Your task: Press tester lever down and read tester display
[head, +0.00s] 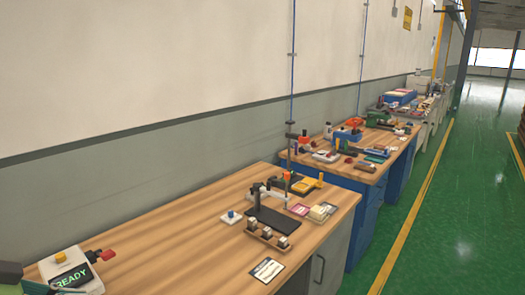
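The tester (88,284) is a light grey box at the lower left corner of the near bench, partly cut off by the frame's bottom edge. Its dark display (72,277) reads "READY" in green letters. A red-tipped part (106,255), which looks like the lever, sticks out at the tester's right side; I cannot tell whether it is raised or lowered. A yellow knob (61,257) sits at the top of the tester. Neither of my grippers shows in the head view.
A wooden bench (165,240) holds a black stand (272,218), small metal parts on a rack (267,235), a white card (267,270) and a blue-topped button box (231,216). Dark items (10,272) crowd the tester's left. The bench middle is clear.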

